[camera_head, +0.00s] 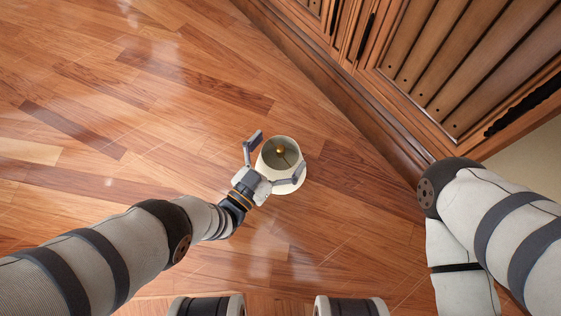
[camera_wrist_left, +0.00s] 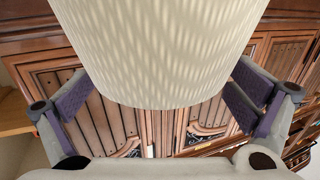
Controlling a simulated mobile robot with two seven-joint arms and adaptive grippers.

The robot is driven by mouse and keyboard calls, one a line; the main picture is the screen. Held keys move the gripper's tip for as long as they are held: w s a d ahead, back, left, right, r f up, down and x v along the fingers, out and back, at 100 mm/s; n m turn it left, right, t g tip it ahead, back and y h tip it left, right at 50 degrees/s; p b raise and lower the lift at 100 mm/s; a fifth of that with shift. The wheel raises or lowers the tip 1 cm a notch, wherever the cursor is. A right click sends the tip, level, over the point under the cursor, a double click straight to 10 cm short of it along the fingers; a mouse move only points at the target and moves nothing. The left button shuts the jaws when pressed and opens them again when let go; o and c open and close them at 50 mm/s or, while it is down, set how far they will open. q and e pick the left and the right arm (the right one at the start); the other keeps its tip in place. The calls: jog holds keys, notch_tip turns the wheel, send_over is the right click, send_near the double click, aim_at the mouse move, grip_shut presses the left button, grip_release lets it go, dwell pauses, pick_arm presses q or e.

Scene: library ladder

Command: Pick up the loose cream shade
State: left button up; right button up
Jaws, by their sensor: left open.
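The cream shade (camera_head: 296,181) stands on the wooden floor in the head view, its round opening facing up with a small brass-coloured fitting inside. In the left wrist view the shade (camera_wrist_left: 160,45) fills the upper middle, showing a pale ribbed surface. My left gripper (camera_head: 274,159) is open, with one finger on each side of the shade. In the left wrist view the purple finger pads (camera_wrist_left: 160,92) stand apart at the shade's left and right, with visible gaps. My right arm shows at the right of the head view, but its gripper is out of frame.
A wooden cabinet (camera_head: 375,130) with panelled doors runs diagonally along the upper right, its base a short way from the shade. The glossy wooden floor (camera_head: 120,110) to the left is clear.

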pick_arm(q)
jog(key=shift+w+d, duration=0.1)
jog(key=shift+w, duration=0.1)
jog(key=shift+c, duration=0.6)
jog(key=c, duration=2.2)
jog(key=shift+o, duration=0.2)
jog(key=shift+r, duration=0.1)
